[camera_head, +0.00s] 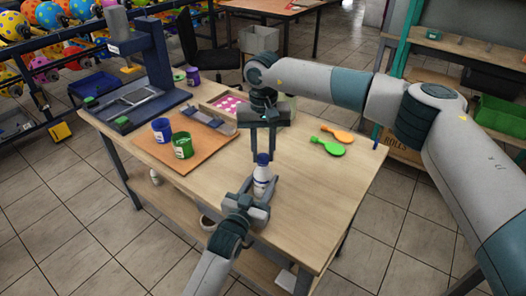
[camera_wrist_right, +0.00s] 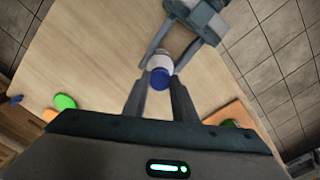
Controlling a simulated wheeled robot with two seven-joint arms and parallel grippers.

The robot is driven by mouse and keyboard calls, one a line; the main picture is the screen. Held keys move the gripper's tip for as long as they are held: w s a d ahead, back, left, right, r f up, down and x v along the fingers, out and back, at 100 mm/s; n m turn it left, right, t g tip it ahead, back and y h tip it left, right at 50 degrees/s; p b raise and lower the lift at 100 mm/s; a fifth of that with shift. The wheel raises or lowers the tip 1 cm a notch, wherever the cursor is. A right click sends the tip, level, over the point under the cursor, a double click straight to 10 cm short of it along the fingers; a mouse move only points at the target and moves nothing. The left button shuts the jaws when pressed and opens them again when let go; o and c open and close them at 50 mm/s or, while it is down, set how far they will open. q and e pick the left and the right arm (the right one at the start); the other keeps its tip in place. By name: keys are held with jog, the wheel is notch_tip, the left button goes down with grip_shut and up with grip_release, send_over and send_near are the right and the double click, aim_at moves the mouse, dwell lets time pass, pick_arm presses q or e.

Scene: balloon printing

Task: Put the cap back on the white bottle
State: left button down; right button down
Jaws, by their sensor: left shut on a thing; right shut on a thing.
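The white bottle (camera_head: 261,182) stands upright near the table's front edge, between the fingers of my left gripper (camera_head: 260,190), which is shut on it. The blue cap (camera_head: 263,159) is at the top of the bottle, in line with it. My right gripper (camera_head: 263,155) points down from above, shut on the cap between its fingertips. I cannot tell whether the cap is fully seated.
On the wooden table (camera_head: 310,200), a brown board (camera_head: 200,158) holds a blue cup (camera_head: 161,130) and a green cup (camera_head: 182,146). Green and orange paddles (camera_head: 328,146) lie at the right. A printing press (camera_head: 140,70) stands at the back left. The table's front right is clear.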

jog(key=m, duration=0.5)
jog(key=shift+m, duration=0.3)
jog(key=m, duration=0.8)
jog(key=shift+m, duration=0.3)
jog(key=m, duration=0.5)
jog(key=shift+m, duration=0.3)
jog(key=m, duration=1.4)
jog(key=shift+m, duration=0.3)
jog(key=m, duration=0.5)
jog(key=shift+f, duration=0.1)
jog(key=c, duration=1.4)
grip_release()
